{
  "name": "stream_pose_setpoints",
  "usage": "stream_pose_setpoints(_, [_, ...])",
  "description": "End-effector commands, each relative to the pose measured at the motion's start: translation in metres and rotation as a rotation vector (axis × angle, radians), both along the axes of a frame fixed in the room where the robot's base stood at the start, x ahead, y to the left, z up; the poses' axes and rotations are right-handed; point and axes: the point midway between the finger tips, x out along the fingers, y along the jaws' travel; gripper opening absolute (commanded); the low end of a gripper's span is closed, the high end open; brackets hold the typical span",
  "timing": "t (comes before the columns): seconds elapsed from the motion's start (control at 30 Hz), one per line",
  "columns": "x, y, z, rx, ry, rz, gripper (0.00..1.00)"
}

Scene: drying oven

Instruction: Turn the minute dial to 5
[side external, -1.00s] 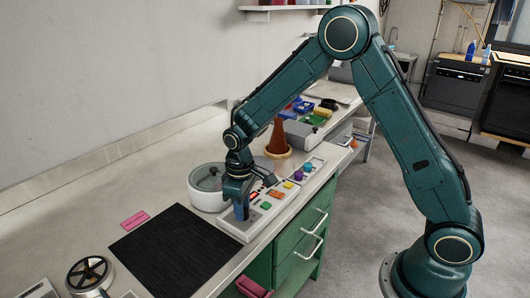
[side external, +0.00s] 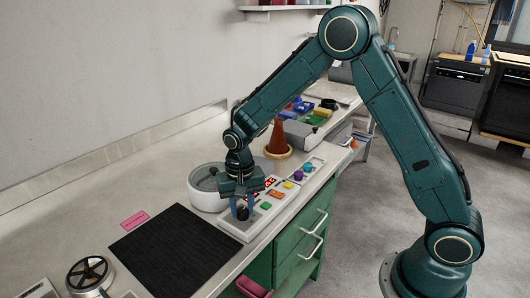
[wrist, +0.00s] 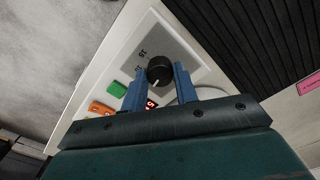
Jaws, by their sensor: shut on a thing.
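The minute dial is a round black knob (side external: 242,214) with a white pointer mark, at the near end of the light control panel (side external: 232,225). In the wrist view the dial (wrist: 160,68) sits between the two blue fingers, its pointer toward the bottom of the picture. My gripper (side external: 242,207) points down over the panel and is shut on the dial. Printed scale numbers, one like 15, show beside the dial; the fingers hide others. A red lit display (wrist: 151,103) shows a digit like 5, partly covered by the gripper.
A green button (wrist: 116,89) and an orange button (wrist: 100,109) lie beside the display. A round white pot (side external: 205,193) stands close behind the gripper. A black mat (side external: 175,250) lies left of the panel. A brown cone (side external: 277,138) stands farther back.

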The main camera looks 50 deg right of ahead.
Motion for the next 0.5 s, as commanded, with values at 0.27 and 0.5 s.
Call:
stream_pose_setpoints(0.27, [0.0016, -0.0004, 0.0003, 0.0, -0.006, -0.145, 0.06])
stream_pose_setpoints(0.5, [0.0017, -0.0006, 0.0003, 0.0, -0.006, -0.185, 0.06])
